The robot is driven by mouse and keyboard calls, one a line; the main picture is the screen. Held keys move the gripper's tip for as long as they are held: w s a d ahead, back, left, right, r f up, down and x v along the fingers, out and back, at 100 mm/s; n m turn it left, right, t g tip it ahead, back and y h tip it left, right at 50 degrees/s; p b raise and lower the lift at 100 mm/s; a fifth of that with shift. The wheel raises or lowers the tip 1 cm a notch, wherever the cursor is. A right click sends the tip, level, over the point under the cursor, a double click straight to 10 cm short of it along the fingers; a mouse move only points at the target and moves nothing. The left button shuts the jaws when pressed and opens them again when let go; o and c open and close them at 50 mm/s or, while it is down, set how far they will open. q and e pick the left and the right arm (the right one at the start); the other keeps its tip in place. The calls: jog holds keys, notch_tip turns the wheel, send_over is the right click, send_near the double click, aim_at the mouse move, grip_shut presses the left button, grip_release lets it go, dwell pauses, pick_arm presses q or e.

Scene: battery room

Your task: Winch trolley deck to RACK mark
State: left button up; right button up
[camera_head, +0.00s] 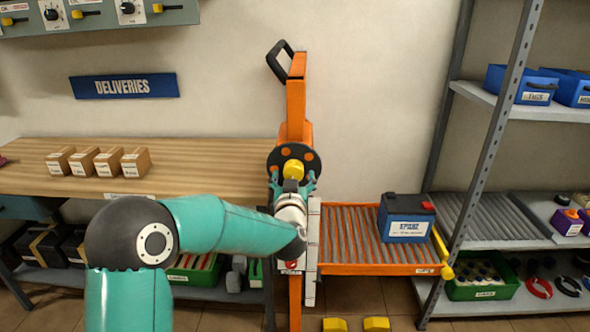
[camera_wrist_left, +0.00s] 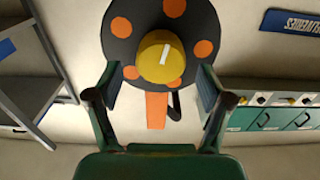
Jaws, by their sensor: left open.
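The orange winch trolley (camera_head: 297,95) stands upright mid-view with a black handle at its top. Its black winch wheel (camera_head: 278,158) has orange spots and a yellow knob (camera_head: 293,168). My left gripper (camera_head: 292,184) is in front of the wheel's lower part. In the left wrist view my open fingers (camera_wrist_left: 158,95) are apart, with the yellow knob (camera_wrist_left: 158,58) ahead between them; I cannot tell if they touch it. The roller deck (camera_head: 345,235) carries a blue battery (camera_head: 406,219) with a dark top. A white scale strip (camera_head: 312,240) is partly behind my arm; its marks are unreadable.
A grey rack (camera_head: 480,215) with a roller shelf stands right of the deck, close to its edge. A yellow lever (camera_head: 445,262) sits at the deck's right end. A wooden bench (camera_head: 200,160) with small boxes is at left.

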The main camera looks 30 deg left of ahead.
aim_at(294, 173)
pick_arm(q)
jog(key=shift+x, duration=1.5)
jog(key=c, duration=1.1)
jog(key=shift+d, duration=0.2)
jog(key=shift+c, duration=0.3)
jog(key=shift+m+p, duration=0.3)
jog(key=shift+m, duration=0.1)
